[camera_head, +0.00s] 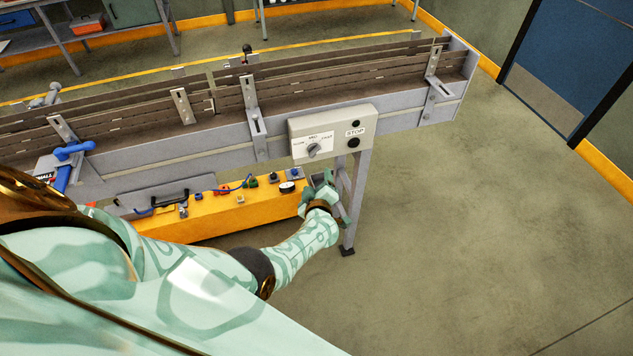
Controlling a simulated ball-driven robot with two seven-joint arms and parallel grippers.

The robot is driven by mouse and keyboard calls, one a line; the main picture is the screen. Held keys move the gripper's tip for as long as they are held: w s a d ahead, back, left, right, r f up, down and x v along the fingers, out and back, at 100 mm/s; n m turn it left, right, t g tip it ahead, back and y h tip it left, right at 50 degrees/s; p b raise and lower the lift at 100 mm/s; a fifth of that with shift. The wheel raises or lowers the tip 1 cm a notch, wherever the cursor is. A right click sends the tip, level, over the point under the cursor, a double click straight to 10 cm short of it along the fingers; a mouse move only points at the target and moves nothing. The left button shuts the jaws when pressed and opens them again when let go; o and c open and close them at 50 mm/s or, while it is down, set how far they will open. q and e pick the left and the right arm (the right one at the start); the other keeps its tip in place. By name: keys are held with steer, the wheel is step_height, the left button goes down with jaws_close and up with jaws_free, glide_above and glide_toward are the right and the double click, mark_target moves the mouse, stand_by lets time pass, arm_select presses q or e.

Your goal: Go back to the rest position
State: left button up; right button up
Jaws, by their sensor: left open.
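My left arm comes in from the left across the lower part of the view. Its left gripper (322,183) is open in front of the conveyor leg, just below the grey control box (332,133). I see nothing between its jaws. The control box has a rotary knob and a STOP label, and sits on the side of the conveyor (190,138). My right gripper is not in view.
A yellow panel (210,218) with several knobs and small parts lies beneath the conveyor, near my left forearm. A blue handle (75,151) sticks out at the left. A blue door (575,60) is at the right. The floor (480,240) at the right is clear.

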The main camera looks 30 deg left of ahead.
arm_select(q)
steer(key=d+f+m+h+b, duration=0.3)
steer(key=d+f+m+h, duration=0.35)
steer(key=f+m, duration=0.2)
steer(key=s+d+f+m+g+h+b, duration=0.2)
steer(key=s+f+m+g+b, duration=0.3)
steer(key=s+f, duration=0.65)
steer(key=s+a+f+m+g+b, duration=0.1)
steer(key=s+f+m+g+b, duration=0.2)
steer(key=s+f+b, duration=0.6)
steer(key=s+a+f+m+g+b, duration=0.1)
steer(key=s+f+m+g+b, duration=0.2)
steer(key=s+f+b, duration=0.6)
steer(key=s+f, duration=0.7)
steer(key=s, duration=0.3)
steer(key=s+f, duration=0.7)
steer(key=s, duration=0.3)
steer(key=shift+s+a+g+b, duration=0.3)
steer(key=shift+s+a+b, duration=0.05)
steer(key=shift+a, duration=0.05)
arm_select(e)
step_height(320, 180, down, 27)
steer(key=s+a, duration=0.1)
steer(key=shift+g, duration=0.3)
arm_select(q)
steer(key=shift+y, duration=0.25)
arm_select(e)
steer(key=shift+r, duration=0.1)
